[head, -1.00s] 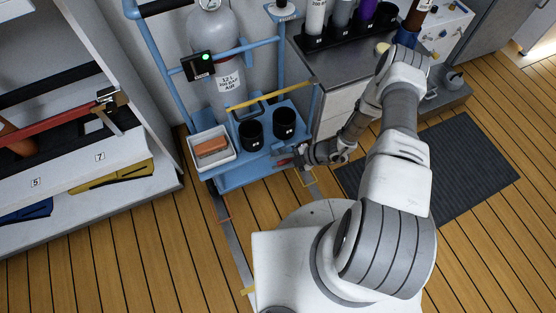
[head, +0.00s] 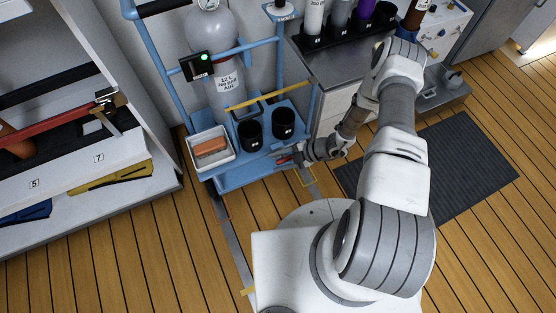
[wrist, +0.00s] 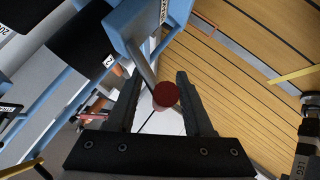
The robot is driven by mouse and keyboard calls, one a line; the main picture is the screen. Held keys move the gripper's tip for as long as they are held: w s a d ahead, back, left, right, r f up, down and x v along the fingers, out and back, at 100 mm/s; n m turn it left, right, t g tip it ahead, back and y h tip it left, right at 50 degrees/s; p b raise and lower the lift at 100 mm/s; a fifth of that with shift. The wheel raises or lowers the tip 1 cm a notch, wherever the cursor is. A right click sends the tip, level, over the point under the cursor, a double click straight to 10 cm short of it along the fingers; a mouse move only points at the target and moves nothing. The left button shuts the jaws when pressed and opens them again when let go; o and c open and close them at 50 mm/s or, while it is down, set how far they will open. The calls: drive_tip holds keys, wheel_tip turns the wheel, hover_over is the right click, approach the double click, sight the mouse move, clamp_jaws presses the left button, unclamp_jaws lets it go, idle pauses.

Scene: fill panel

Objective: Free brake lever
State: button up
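The brake lever shows in the wrist view as a grey rod with a dark red round knob (wrist: 165,94), coming off the blue frame of the trolley (wrist: 140,22). My gripper (wrist: 160,88) is open, with one dark finger on each side of the knob. A gap shows on the knob's left; whether the right finger touches it I cannot tell. In the head view my gripper (head: 296,153) is at the front right edge of the blue trolley (head: 240,178), where the lever is mostly hidden.
The trolley carries a grey cylinder (head: 215,55), a white tray with an orange block (head: 210,147) and black cups (head: 251,134). A shelf (head: 100,158) stands left; a bench (head: 335,65) stands behind my arm. Wooden floor in front of the trolley is mostly open.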

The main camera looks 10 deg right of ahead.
drive_tip(key=p+v, duration=0.4)
drive_tip(key=v, duration=1.3)
drive_tip(key=shift+d, duration=0.2)
drive_tip(key=shift+r, duration=0.1)
